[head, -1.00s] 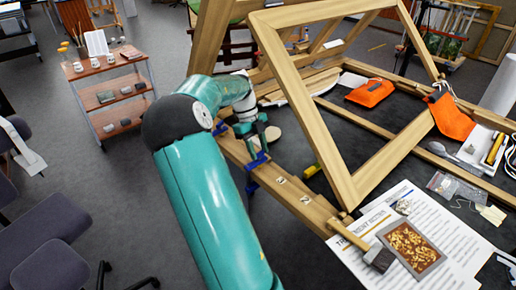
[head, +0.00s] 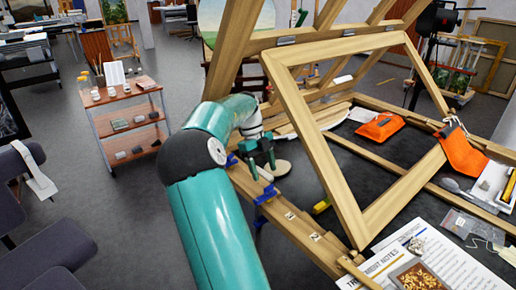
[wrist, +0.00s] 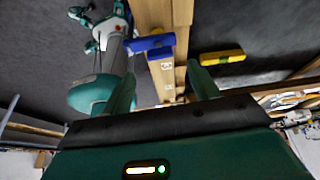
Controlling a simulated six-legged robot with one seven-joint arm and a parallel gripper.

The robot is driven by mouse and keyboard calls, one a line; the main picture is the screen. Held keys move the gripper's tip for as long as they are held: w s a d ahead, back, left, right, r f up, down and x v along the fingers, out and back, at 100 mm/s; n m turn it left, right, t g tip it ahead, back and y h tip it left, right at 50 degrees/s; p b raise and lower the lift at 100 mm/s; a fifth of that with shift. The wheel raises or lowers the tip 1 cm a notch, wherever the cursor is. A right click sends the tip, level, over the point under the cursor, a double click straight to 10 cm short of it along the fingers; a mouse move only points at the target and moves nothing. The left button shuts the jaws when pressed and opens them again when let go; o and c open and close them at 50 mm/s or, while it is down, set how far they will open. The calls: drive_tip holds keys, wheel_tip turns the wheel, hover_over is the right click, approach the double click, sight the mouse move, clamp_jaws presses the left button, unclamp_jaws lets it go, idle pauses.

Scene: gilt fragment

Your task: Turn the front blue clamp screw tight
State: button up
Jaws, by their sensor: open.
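Two blue clamps sit on the wooden beam (head: 290,215). The front blue clamp (head: 265,193) is the nearer one in the head view, and the rear blue clamp (head: 231,160) is partly hidden by my arm. My gripper (head: 262,173) is open and empty, just above and behind the front clamp. In the wrist view, a blue clamp (wrist: 150,45) lies across the beam beyond the spread fingers of my gripper (wrist: 162,70), apart from them. I cannot make out its screw clearly.
A tilted wooden frame (head: 325,150) stands right of the beam. A yellow object (wrist: 222,57) lies right of the fingers in the wrist view. Orange pouches (head: 380,127) and printed papers (head: 440,255) lie on the dark table. A shelf cart (head: 125,95) stands at the left.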

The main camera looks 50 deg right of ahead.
drive_tip(key=v, duration=0.8)
drive_tip(key=shift+r, duration=0.2)
drive_tip(key=s+a+r+n+t, duration=0.1)
drive_tip(key=a+r+n+t, duration=0.15)
drive_tip(key=a+n, duration=0.85)
drive_tip(key=s+a+r+n+t, duration=0.2)
drive_tip(key=a+n+t, duration=0.1)
drive_tip(key=a+n, duration=0.8)
drive_tip(key=s+a+f+n+t, duration=0.2)
drive_tip(key=s+a+n, duration=0.3)
drive_tip(key=a, duration=0.5)
drive_tip(key=s+a+f+n+t, duration=0.2)
drive_tip(key=s+a+n, duration=0.3)
drive_tip(key=a+n, duration=0.5)
drive_tip(key=shift+a+n+h, duration=0.3)
drive_tip(key=shift+a, duration=0.05)
